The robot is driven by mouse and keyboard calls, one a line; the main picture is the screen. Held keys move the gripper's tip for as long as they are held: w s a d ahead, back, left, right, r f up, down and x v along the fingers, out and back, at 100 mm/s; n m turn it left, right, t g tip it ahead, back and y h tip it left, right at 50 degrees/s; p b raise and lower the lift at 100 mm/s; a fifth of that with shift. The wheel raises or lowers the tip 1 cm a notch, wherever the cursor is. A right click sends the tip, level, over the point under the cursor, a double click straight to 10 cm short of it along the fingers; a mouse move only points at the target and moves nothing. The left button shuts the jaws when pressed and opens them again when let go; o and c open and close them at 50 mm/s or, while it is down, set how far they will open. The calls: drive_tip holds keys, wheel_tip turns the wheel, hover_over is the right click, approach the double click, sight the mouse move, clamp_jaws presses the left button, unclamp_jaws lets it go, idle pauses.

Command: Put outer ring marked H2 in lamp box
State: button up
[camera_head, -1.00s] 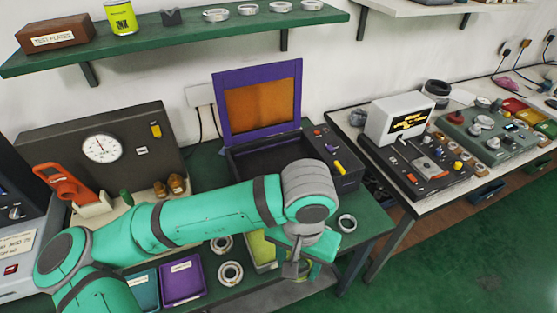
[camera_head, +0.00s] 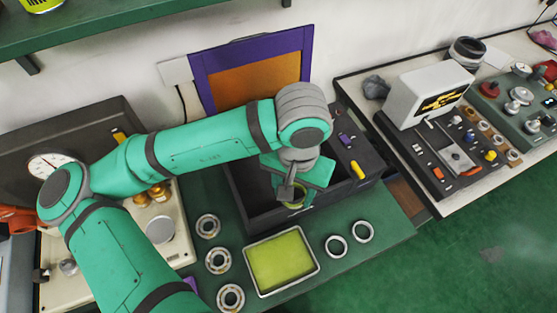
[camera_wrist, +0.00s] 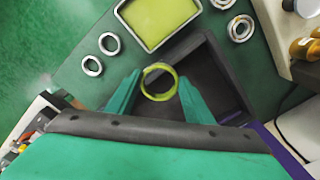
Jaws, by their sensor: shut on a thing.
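My gripper (camera_head: 289,190) is shut on a ring with a yellow-green tint (camera_wrist: 158,98), held between its two fingers in the wrist view. No mark on the ring can be read. The lamp box (camera_head: 236,205) is a dark open box with a raised lid (camera_head: 250,70), purple-framed with an orange panel. In the head view my gripper and the ring are over the box's opening, near its front right part. In the wrist view the dark box interior (camera_wrist: 215,75) shows behind the ring. My arm hides part of the box.
A yellow-green tray (camera_head: 281,262) lies in front of the box. Two thin rings (camera_head: 336,246) lie right of it, and several bearings (camera_head: 218,261) lie left. A dark switch panel (camera_head: 352,150) adjoins the box's right side. A second bench (camera_head: 430,205) stands at the right.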

drive_tip(key=w+a+f, duration=0.4)
drive_tip(key=w, duration=0.3)
approach(265, 180)
drive_tip(key=shift+s+d+f, duration=0.25)
drive_tip(key=shift+s+f, duration=0.45)
drive_tip(key=shift+w+a+f, duration=0.15)
drive_tip(key=shift+w+f, duration=0.2)
drive_tip(key=shift+f, duration=0.05)
drive_tip(key=f, duration=0.3)
drive_tip(key=shift+w+a, duration=0.2)
drive_tip(key=shift+w, duration=0.1)
drive_tip(key=shift+f, duration=0.45)
drive_tip(key=shift+f, duration=0.15)
drive_tip(key=o, duration=1.1)
